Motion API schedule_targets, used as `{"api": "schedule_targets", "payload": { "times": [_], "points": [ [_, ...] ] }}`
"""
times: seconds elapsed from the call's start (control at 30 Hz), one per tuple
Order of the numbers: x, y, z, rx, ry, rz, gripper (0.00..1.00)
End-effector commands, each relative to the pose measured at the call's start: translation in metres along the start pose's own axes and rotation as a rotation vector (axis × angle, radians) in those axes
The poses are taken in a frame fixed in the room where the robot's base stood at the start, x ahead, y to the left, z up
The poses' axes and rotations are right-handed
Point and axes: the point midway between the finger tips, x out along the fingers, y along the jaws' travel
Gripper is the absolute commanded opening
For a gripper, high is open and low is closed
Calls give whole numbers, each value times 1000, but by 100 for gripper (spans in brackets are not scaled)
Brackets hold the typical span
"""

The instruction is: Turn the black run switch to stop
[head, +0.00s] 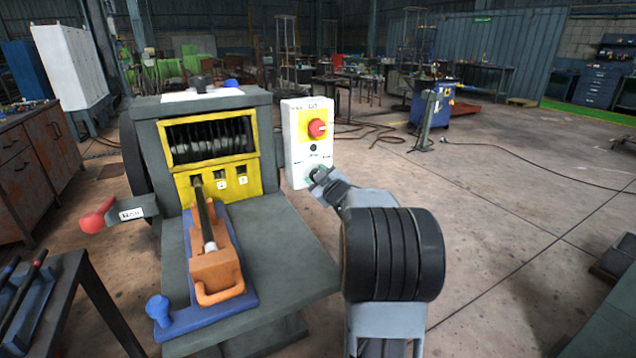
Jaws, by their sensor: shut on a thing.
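A white control box (298,112) stands upright at the right side of the grey machine. The black run switch (315,171) is low on its front face, mostly hidden behind my fingers. My gripper (319,175) comes in from the lower right and is shut on the switch. The angle the switch points to cannot be made out, and the small labels beside it are too blurred to read.
A red knob (317,128) on a yellow plate and a small dark round part (313,147) sit above the switch. A grey table (285,240) carries an orange block (215,268) on a blue base. A red-tipped lever (97,216) sticks out left. Floor at right is open.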

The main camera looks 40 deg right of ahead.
Motion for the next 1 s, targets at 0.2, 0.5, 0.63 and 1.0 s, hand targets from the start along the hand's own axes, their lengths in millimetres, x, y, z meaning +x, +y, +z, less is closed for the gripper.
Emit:
{"api": "schedule_targets", "payload": {
  "times": [0.2,0.5,0.63,1.0],
  "points": [
    [0,-1,0,-40,1,-2,22],
    [0,-1,0,-47,0,-2,22],
    [0,-1,0,-46,0,-2,22],
    [0,0,0,-45,0,-1,71]
  ]
}}
